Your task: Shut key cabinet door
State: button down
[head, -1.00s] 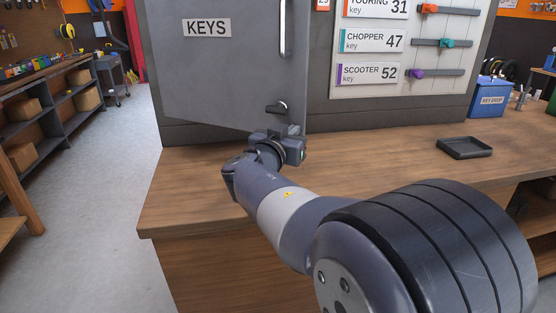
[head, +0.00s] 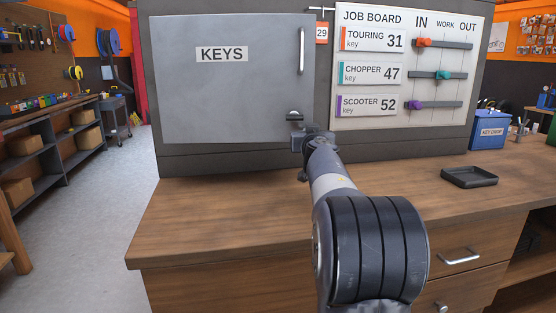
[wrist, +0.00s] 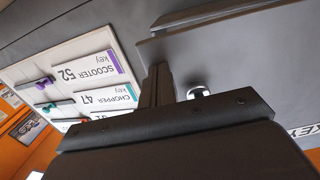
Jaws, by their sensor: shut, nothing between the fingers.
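My gripper (head: 297,138) is at the door's lower right corner, just below the knob, shut and empty. In the wrist view the fingers (wrist: 157,85) point at the door's edge beside the shiny knob (wrist: 198,92); contact is unclear.
The job board (head: 405,65) with several coloured sliders is right of the door. A black tray (head: 469,177) and a blue key drop box (head: 490,125) are on the wooden counter (head: 215,215). The counter below the door is clear.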

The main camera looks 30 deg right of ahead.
jog(key=w+d+y+p, duration=0.1)
jog(key=w+d+p, duration=0.2)
jog(key=w, duration=0.3)
jog(key=shift+w+r+n+t+p, duration=0.3)
jog(key=shift+r+p, duration=0.15)
jog(key=shift+p, duration=0.3)
